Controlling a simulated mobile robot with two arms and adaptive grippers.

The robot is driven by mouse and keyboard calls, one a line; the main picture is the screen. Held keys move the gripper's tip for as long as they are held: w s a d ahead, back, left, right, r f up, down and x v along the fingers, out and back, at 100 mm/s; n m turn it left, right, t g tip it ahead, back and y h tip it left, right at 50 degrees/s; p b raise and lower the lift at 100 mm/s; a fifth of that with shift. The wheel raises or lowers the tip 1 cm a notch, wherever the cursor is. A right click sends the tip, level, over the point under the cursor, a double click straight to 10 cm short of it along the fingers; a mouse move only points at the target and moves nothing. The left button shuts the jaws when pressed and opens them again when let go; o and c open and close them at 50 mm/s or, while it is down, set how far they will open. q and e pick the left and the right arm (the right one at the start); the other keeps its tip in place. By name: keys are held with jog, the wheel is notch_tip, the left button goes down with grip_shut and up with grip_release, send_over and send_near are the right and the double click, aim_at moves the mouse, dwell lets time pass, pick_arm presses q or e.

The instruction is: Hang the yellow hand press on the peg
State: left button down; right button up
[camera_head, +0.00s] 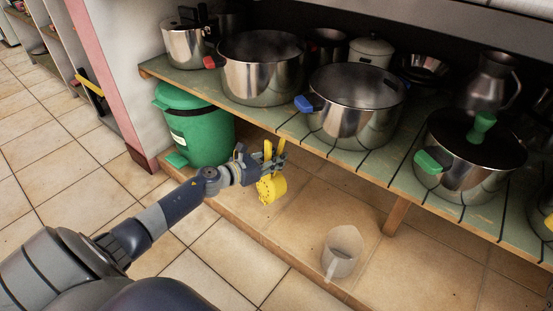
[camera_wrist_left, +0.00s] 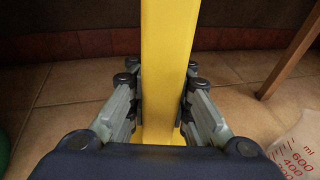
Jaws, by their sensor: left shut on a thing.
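The yellow hand press (camera_head: 270,187) is held in my left gripper (camera_head: 274,160), below the front edge of the shelf. Its round perforated end hangs down and its handles point up between the fingers. In the left wrist view a yellow handle (camera_wrist_left: 168,70) runs upright between the two fingers of the left gripper (camera_wrist_left: 160,112), which are shut on it. I cannot make out the peg in either view. My right gripper is not in view.
The slatted shelf (camera_head: 290,129) above holds several pots. A green bin (camera_head: 205,130) stands left of the gripper. A clear measuring jug (camera_head: 341,252) stands on the lower tiled ledge, also at the wrist view's right edge (camera_wrist_left: 297,150). A wooden leg (camera_head: 396,214) supports the shelf.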

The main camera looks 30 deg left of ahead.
pick_arm(q)
jog(key=shift+r, duration=0.1)
jog(key=c, duration=1.4)
grip_release()
jog(key=shift+o, duration=0.2)
jog(key=v, duration=1.2)
